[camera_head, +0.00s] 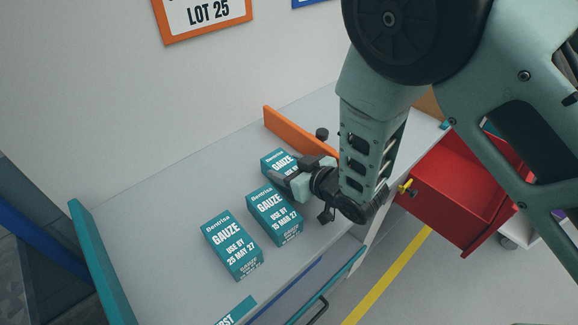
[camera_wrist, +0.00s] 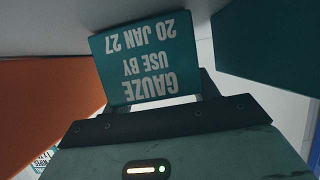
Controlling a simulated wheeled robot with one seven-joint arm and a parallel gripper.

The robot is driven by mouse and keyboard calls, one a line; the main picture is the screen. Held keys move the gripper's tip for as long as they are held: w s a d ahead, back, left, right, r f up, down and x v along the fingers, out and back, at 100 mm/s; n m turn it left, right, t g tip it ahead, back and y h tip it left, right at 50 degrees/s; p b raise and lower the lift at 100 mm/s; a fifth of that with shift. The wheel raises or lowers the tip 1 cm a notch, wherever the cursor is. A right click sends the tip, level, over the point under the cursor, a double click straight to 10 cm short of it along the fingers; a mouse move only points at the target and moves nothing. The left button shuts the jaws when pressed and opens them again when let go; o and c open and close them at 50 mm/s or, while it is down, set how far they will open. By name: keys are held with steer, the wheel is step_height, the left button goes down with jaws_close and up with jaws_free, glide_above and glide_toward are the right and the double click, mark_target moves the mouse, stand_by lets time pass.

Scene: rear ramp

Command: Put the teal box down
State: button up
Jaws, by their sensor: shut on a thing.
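The held teal gauze box (camera_head: 273,158) is at the back of a row of teal boxes on the grey surface, beside the orange divider. My gripper (camera_head: 291,173) is shut on it and hides part of it. In the wrist view the held box (camera_wrist: 148,60) shows "USE BY 20 JAN 27". I cannot tell whether its base touches the surface. Two more teal gauze boxes stand nearer the front: one marked 19 MAR 27 (camera_head: 275,213) just in front of the held box, and one marked 25 MAY 27 (camera_head: 232,246).
The orange divider (camera_head: 298,130) stands just behind the held box; it fills the left of the wrist view (camera_wrist: 45,105). A teal end panel (camera_head: 100,262) bounds the near left. Grey surface is clear left of the boxes.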

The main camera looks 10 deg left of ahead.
steer(key=shift+f, duration=0.15)
steer(key=o, duration=0.8)
steer(key=b+v, duration=0.1)
steer(key=v, duration=0.5)
steer(key=b+v, duration=0.1)
steer(key=v, duration=0.5)
steer(key=shift+r+b, duration=0.25)
steer(key=shift+b, duration=0.15)
